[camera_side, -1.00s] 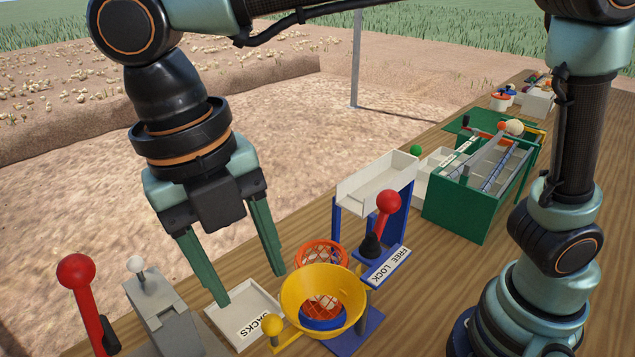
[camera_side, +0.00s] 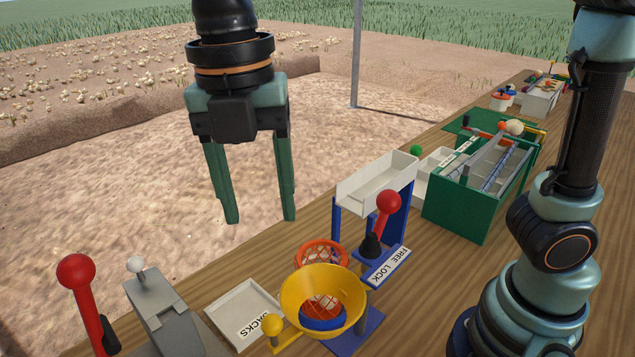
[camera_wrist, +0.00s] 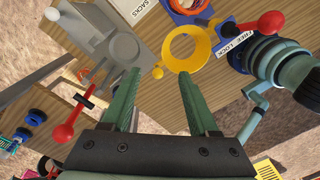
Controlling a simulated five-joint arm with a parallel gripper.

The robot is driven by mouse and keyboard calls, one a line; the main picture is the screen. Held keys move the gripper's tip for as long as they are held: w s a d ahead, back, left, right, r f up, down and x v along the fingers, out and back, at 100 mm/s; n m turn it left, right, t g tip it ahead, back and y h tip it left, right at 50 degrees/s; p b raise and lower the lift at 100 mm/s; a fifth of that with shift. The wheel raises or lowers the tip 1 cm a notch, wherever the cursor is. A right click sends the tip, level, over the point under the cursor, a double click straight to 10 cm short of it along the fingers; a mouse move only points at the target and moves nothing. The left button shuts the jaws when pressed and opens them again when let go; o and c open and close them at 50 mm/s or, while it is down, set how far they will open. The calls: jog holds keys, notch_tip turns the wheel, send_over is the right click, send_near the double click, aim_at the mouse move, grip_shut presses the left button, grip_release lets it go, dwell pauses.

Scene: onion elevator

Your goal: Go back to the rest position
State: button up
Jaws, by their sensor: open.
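My gripper (camera_side: 260,217) hangs above the near bench edge in the side view, its two green fingers apart with nothing between them. In the wrist view my gripper (camera_wrist: 160,105) is also open and empty. Below and to its right stands the yellow funnel (camera_side: 350,287), clear of the fingers, with an orange net (camera_side: 321,252) behind it. The yellow funnel also shows in the wrist view (camera_wrist: 168,55), beyond the fingertips. A white tray marked SACKS (camera_side: 252,300) lies on the bench left of the funnel.
A red-knobbed lever (camera_side: 77,272) and a grey device (camera_side: 160,305) stand at front left. Another red-knobbed lever (camera_side: 388,203) stands by the FREE LOCK label (camera_side: 389,266), beside a raised white chute (camera_side: 377,184). A green machine (camera_side: 460,208) is farther back. Air around my gripper is clear.

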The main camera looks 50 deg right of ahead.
jog(key=d+f+m+t, duration=0.1)
jog(key=d+m+t, duration=0.1)
jog(key=d+m, duration=0.6)
jog(key=w+d+f+m+t, duration=0.1)
jog(key=d+f+m+t, duration=0.1)
jog(key=d+m, duration=0.6)
jog(key=d+f+m+t, duration=0.2)
jog(key=d+m, duration=0.6)
jog(key=m, duration=0.3)
jog(key=shift+w+d+f, duration=0.2)
jog(key=shift+w+f, duration=0.05)
jog(key=shift+w, duration=0.05)
